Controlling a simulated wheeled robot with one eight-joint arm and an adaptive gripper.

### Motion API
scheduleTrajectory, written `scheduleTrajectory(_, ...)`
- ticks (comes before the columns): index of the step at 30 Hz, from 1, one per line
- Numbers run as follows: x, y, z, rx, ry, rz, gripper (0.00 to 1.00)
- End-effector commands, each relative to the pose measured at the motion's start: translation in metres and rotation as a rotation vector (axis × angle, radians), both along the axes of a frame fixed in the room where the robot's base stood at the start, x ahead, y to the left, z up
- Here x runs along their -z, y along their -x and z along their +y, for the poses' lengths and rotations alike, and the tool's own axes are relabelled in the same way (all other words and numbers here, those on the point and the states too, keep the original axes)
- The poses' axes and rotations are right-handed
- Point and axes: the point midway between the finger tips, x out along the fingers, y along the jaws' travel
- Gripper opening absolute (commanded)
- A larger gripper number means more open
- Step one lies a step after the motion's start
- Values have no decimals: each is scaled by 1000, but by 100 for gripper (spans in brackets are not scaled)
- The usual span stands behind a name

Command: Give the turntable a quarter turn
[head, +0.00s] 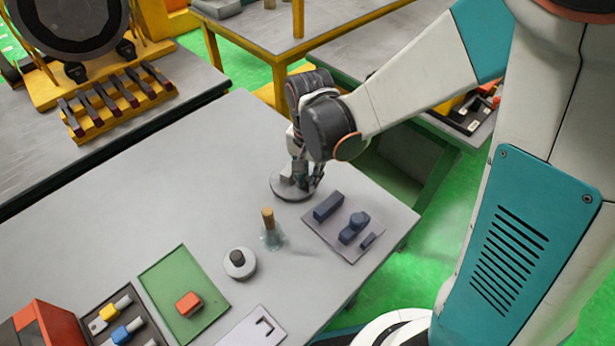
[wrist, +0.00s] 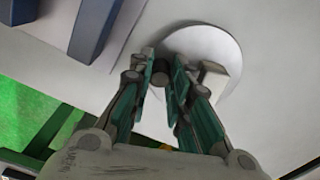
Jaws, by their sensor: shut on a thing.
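The turntable (head: 285,193) is a low round grey disc on the grey table, near its far right side. It also shows as a pale disc in the wrist view (wrist: 205,42). My gripper (head: 304,181) points down over the disc. In the wrist view, my gripper (wrist: 161,66) has its teal fingers close around a small dark round peg (wrist: 160,77) at the edge of the disc. A grey block (wrist: 214,76) stands on the disc beside the right finger. The fingers partly hide the peg and the disc.
A grey mat (head: 328,232) with dark blue parts lies close to the turntable. A corked flask (head: 272,240) and a round piece with a dark knob (head: 239,263) stand nearer. A green mat (head: 169,282) holds a red block (head: 189,304). The table's left-middle is clear.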

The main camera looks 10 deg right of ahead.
Motion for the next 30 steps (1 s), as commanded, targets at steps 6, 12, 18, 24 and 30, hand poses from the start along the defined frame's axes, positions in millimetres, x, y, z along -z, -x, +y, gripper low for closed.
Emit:
scheduleTrajectory(6,0,-4,-3,-108,-1,-1,0)
scheduleTrajectory(12,0,-8,-5,-208,-1,-1,0)
scheduleTrajectory(18,0,-13,-7,-308,0,0,0)
scheduleTrajectory(24,0,-17,-8,-407,0,0,0)
scheduleTrajectory(30,0,-21,-9,-508,0,0,0)
